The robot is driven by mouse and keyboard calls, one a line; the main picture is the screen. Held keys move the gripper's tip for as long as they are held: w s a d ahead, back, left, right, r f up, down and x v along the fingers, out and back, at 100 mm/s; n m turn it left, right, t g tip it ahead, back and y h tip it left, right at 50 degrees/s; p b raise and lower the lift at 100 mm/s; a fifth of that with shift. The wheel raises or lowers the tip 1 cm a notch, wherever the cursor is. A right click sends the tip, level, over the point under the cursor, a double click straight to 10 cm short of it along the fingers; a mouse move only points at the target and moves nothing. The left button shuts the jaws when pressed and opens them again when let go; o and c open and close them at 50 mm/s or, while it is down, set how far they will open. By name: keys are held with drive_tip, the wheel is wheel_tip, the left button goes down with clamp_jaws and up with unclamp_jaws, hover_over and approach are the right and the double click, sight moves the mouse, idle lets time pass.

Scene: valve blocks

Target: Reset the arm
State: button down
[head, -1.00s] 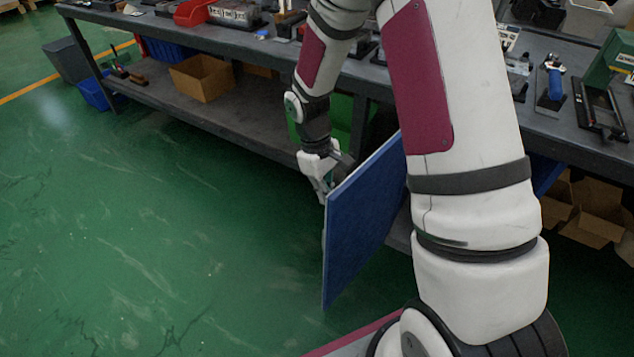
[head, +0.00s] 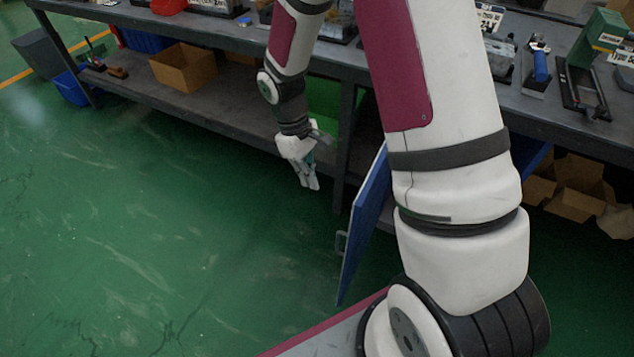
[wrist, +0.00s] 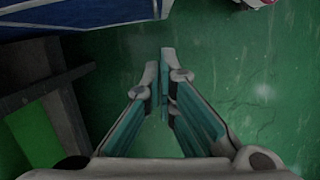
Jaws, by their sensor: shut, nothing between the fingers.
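My gripper (head: 310,184) hangs pointing down in front of the workbench's lower shelf in the head view. Its fingers are shut and hold nothing. In the wrist view the fingers of my gripper (wrist: 168,80) come together over the green floor. A blue panel (head: 366,220) with a handle (head: 341,243) on its left face stands to the right of my gripper, apart from it. My arm's upper links hide part of the panel. In the wrist view a blue panel with a grey edge (wrist: 90,20) crosses the top left.
The workbench (head: 230,40) runs behind my arm, with tools on top. A cardboard box (head: 184,68) is on its lower shelf and a blue bin (head: 72,88) is at its left end. Cardboard boxes (head: 578,188) are at right. The green floor at left is clear.

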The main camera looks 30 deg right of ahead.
drive_tip(key=s+r+m+p, duration=0.1)
drive_tip(key=s+r, duration=0.1)
drive_tip(key=r, duration=0.7)
drive_tip(key=s+r+m, duration=0.1)
drive_tip(key=s+r, duration=0.1)
drive_tip(key=r, duration=0.7)
drive_tip(key=s+a+r+m+t, duration=0.1)
drive_tip(key=s+r, duration=0.2)
drive_tip(key=s, duration=0.5)
drive_tip(key=s+a+r+m+t+y, duration=0.15)
drive_tip(key=s+r, duration=0.25)
drive_tip(key=s, duration=0.4)
drive_tip(key=s+r+m+t, duration=0.1)
drive_tip(key=s+r+m, duration=0.15)
drive_tip(key=s, duration=0.55)
wheel_tip(320, 180, up, 18)
drive_tip(key=n+t+p, duration=0.1)
drive_tip(key=t+p, duration=0.2)
drive_tip(key=p, duration=1.3)
drive_tip(key=shift+f, duration=0.25)
drive_tip(key=shift+w+d, duration=0.1)
